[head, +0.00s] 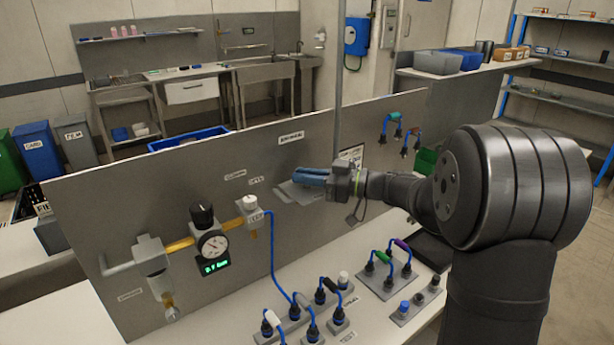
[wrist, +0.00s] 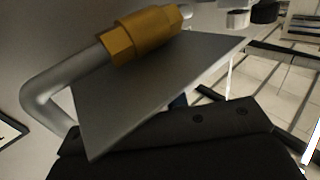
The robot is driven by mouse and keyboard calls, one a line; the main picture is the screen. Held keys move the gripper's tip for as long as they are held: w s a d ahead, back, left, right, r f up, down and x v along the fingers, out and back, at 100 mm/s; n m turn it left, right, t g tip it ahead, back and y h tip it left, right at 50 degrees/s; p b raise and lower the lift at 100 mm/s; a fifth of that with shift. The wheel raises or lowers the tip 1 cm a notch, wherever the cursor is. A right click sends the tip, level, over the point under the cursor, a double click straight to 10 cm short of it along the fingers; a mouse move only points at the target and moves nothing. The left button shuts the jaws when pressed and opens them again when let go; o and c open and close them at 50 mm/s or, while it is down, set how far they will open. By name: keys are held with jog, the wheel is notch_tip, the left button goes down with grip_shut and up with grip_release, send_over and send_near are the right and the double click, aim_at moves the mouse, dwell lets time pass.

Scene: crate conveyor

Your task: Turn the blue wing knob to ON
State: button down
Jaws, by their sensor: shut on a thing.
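My gripper (head: 328,179) reaches in from the right to the middle of the upright grey panel (head: 110,225). It is shut at a long blue piece, which I take to be the blue wing knob (head: 312,175). That piece lies roughly sideways in the head view, in front of a small grey plate (head: 292,193). In the wrist view a flat grey plate (wrist: 150,85) hides the fingertips and most of the grip. Only a sliver of blue shows at its lower edge. The knob's ON mark and its exact angle cannot be made out.
Left of the gripper are a gauge (head: 212,243), a black knob (head: 203,214), a white knob (head: 250,202) and brass piping. Blue cables and plugs stand on the white bench below. A brass fitting (wrist: 145,35) on a grey pipe (wrist: 45,95) shows close in the wrist view.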

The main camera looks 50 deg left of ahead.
jog(key=c, duration=1.4)
grip_release()
jog(key=shift+c, duration=0.2)
jog(key=v, duration=1.7)
jog(key=shift+d, duration=0.2)
jog(key=shift+w, duration=0.15)
